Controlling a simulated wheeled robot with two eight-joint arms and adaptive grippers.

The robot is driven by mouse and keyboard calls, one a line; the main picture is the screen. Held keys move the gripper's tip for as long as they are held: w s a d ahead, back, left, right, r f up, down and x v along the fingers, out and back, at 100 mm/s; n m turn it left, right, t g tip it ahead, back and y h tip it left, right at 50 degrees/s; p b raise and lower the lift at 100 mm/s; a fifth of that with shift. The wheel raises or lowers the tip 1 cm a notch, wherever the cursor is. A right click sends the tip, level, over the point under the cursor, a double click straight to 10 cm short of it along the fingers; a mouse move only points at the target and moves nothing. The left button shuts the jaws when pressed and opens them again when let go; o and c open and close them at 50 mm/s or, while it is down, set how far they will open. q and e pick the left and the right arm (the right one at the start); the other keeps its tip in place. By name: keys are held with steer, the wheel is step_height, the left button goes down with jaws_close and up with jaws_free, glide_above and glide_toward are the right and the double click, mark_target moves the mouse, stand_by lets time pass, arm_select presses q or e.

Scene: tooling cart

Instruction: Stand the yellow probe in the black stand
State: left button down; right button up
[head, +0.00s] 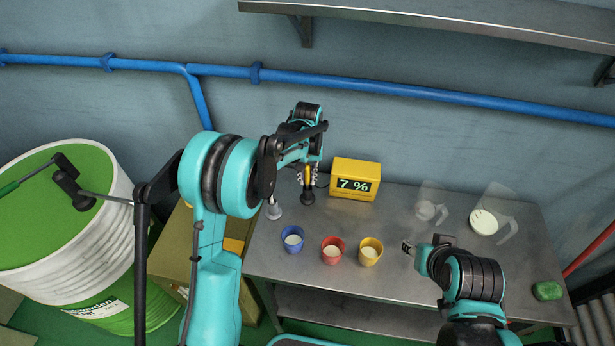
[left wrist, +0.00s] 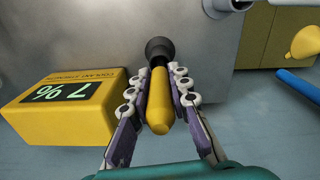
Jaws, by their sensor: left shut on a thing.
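The yellow probe (left wrist: 158,105) is upright between the fingers of my left gripper (left wrist: 157,98), which is shut on it. In the left wrist view its far end meets the black stand (left wrist: 160,47). In the head view the probe (head: 308,174) shows as a thin yellow strip in my left gripper (head: 307,176), directly over the black stand (head: 308,198) on the metal table. The probe's lower end lines up with the stand's top; how deep it sits is hidden. My right gripper (head: 408,248) is above the table at the right, apart from these; its jaws are too small to read.
A yellow display box (head: 355,170) reading 7 % stands right of the stand. Blue (head: 292,239), red (head: 333,250) and yellow (head: 370,251) cups stand in front. A grey-white conical thing (head: 274,209) is at left. Transparent jugs (head: 484,222) and a green sponge (head: 547,291) are at right.

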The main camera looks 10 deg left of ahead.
arm_select(q)
steer(key=c, duration=1.4)
jaws_free()
steer(key=shift+f, duration=0.1)
steer(key=shift+r+p, duration=0.3)
steer(key=shift+r, duration=0.1)
step_height(320, 180, up, 11)
steer(key=p, duration=0.2)
steer(key=shift+r+p, duration=0.2)
steer(key=shift+p, duration=0.1)
steer(key=s+a+r+t, duration=0.1)
steer(key=s+r+t, duration=0.15)
steer(key=s, duration=0.35)
steer(key=s+a+r+m+t, duration=0.1)
steer(key=s+a+r, duration=0.15)
steer(key=s, duration=0.35)
steer(key=s+a+r+t, duration=0.1)
steer(key=s+r, duration=0.3)
steer(key=s, duration=0.2)
steer(key=s+f+t, duration=0.1)
steer(key=s, duration=0.1)
steer(key=s+f, duration=0.1)
steer(key=s, duration=0.2)
steer(key=s+f+t, duration=0.1)
steer(key=s, duration=0.2)
steer(key=shift+s+a+f+m+t, duration=0.2)
steer(key=shift+a+f+m+t, duration=0.15)
steer(key=shift+a+m, duration=0.05)
